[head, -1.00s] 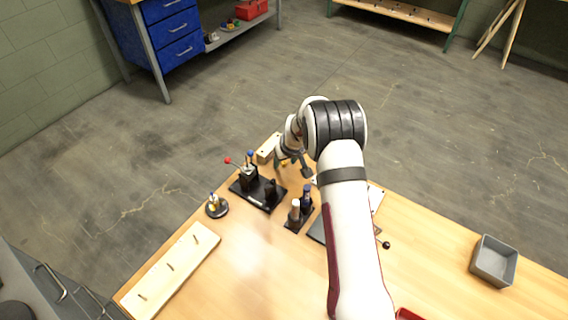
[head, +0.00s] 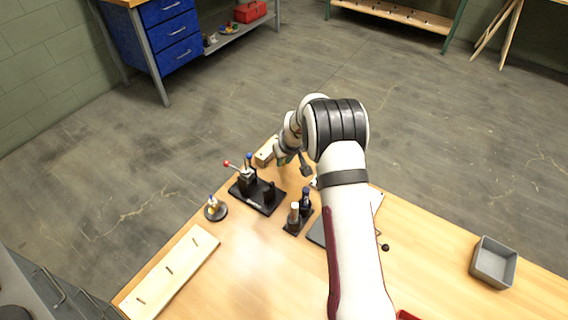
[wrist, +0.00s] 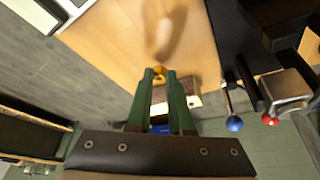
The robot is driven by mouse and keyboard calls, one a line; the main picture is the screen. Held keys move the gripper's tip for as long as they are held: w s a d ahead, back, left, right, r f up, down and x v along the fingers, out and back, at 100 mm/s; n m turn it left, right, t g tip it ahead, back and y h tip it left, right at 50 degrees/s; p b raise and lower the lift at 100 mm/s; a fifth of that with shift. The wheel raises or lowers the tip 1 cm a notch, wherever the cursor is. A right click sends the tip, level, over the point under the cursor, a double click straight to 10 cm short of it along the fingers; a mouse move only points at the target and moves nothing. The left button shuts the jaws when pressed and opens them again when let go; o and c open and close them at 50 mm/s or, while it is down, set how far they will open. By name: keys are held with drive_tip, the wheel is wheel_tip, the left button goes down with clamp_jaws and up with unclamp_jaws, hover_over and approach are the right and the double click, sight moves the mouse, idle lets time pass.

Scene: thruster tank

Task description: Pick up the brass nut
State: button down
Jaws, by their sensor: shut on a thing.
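The brass nut (wrist: 160,78) shows in the wrist view as a small golden piece between the tips of the green fingers, partly covered by them. My gripper (wrist: 161,73) is shut on it. In the head view my gripper (head: 283,159) is at the far left corner of the bench, beside a pale wooden block (head: 265,153). I cannot make out the nut in the head view. I cannot tell how far the nut is above the bench.
A black lever fixture (head: 258,190) with red and blue knobs stands close to my gripper; it also fills the right of the wrist view (wrist: 288,88). A dark holder with bottles (head: 298,213), a round black stand (head: 216,211), a pegged board (head: 172,268) and a grey bin (head: 493,262) are on the bench.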

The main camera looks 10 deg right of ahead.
drive_tip(key=r, duration=0.2)
drive_tip(key=d+r, duration=0.1)
drive_tip(key=shift+s+r, duration=0.1)
drive_tip(key=shift+s, duration=0.2)
drive_tip(key=s+d+r, duration=0.5)
drive_tip(key=d+r, duration=0.1)
drive_tip(key=d, duration=0.2)
drive_tip(key=shift+s+d, duration=0.4)
drive_tip(key=shift+r, duration=0.1)
